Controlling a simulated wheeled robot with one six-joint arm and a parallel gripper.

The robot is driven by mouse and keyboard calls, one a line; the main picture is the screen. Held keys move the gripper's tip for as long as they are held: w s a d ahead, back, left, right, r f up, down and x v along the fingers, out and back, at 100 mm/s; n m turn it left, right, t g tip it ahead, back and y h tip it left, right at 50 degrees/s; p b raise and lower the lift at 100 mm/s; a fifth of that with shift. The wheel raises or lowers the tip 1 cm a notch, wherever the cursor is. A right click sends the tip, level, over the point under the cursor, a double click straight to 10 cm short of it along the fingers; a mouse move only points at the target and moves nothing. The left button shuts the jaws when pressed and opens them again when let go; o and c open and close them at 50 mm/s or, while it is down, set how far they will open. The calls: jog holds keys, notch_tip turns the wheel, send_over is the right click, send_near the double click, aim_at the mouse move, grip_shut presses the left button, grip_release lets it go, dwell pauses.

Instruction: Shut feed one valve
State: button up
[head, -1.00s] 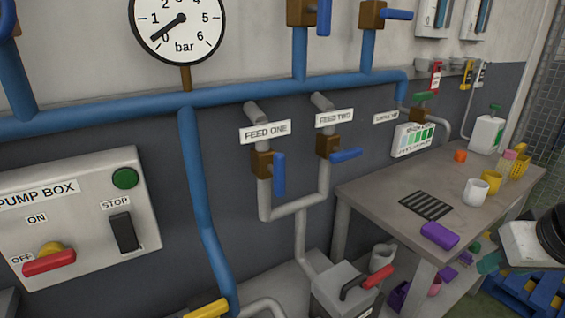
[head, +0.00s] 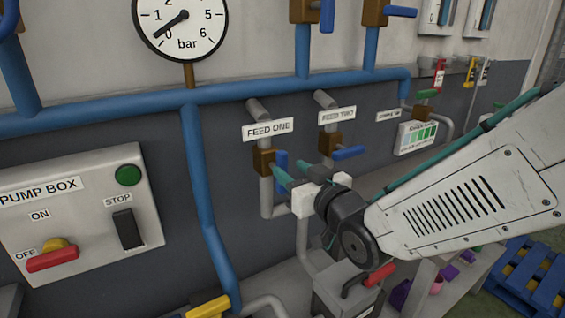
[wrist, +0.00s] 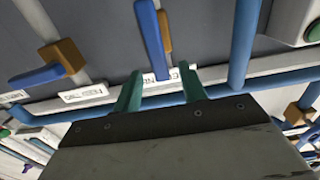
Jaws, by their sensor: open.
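The feed one valve has a brown body (head: 263,162) on a grey pipe under the FEED ONE label (head: 268,129) in the head view. Its blue handle (head: 281,160) hangs down, along the pipe. The jaws hold nothing. Whether a finger touches the handle I cannot tell.
The feed two valve (head: 329,143) stands close on the right, its blue handle (head: 348,153) turned sideways. The pump box (head: 80,215) and a blue pipe (head: 205,215) are on the left. The gauge (head: 182,22) reads near zero.

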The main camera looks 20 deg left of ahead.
aim_at(285, 164)
jog(key=x, duration=0.5)
jog(key=shift+w, duration=0.1)
grip_shut()
